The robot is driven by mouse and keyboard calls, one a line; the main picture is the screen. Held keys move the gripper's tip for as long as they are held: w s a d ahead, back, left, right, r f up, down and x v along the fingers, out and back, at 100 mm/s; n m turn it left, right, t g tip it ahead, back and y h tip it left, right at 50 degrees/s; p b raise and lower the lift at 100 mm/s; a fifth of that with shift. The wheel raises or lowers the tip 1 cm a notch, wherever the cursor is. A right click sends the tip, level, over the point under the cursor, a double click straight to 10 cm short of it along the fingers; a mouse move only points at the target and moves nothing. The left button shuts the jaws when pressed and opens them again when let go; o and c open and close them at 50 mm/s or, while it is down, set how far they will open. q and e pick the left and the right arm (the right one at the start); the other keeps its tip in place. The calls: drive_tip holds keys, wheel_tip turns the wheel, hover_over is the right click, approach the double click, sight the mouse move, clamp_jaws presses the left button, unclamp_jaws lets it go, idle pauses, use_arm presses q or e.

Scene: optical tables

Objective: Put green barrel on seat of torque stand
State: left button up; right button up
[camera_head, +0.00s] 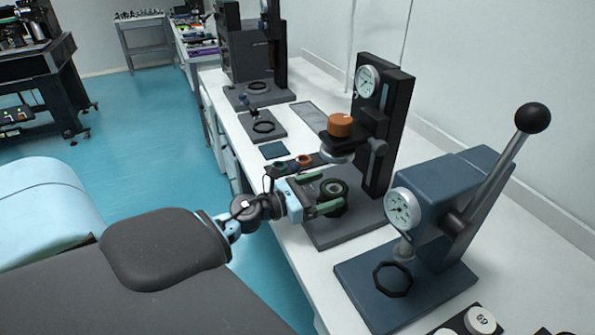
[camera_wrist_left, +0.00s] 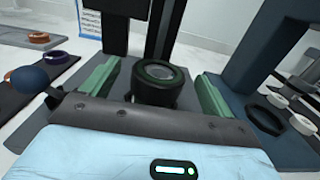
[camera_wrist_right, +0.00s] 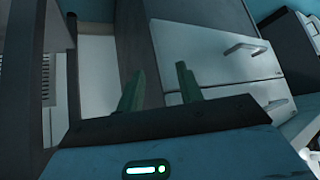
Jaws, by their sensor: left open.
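The green barrel (camera_head: 334,188), black with a green ring on top, stands upright on the dark base of a gauge stand (camera_head: 375,220). In the left wrist view the barrel (camera_wrist_left: 160,84) is between the fingers of my left gripper (camera_wrist_left: 156,88), with gaps on both sides. My left gripper (camera_head: 320,192) is open, low beside the barrel. I cannot tell for sure which instrument is the torque stand. My right gripper (camera_wrist_right: 158,88) is open and empty, seen only in its wrist view.
An orange weight (camera_head: 340,125) sits on the gauge stand's platform above the barrel. A blue press (camera_head: 440,215) with a long lever stands at right, with an octagonal ring (camera_head: 392,279). White drawers (camera_wrist_right: 215,50) face the right wrist.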

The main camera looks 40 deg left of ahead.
use_arm(q)
drive_tip(key=b+v, duration=0.1)
drive_tip(key=v, duration=0.7)
drive_tip(key=shift+f+b, duration=0.15)
drive_tip(key=shift+b, duration=0.25)
drive_tip(key=shift+s+a, duration=0.15)
drive_tip(key=shift+s, duration=0.15)
use_arm(e)
drive_tip(key=shift+s+a+f, duration=0.1)
drive_tip(key=shift+s+f, duration=0.2)
drive_tip(key=shift+f, duration=0.35)
drive_tip(key=shift+s+f, duration=0.3)
drive_tip(key=shift+f, duration=0.3)
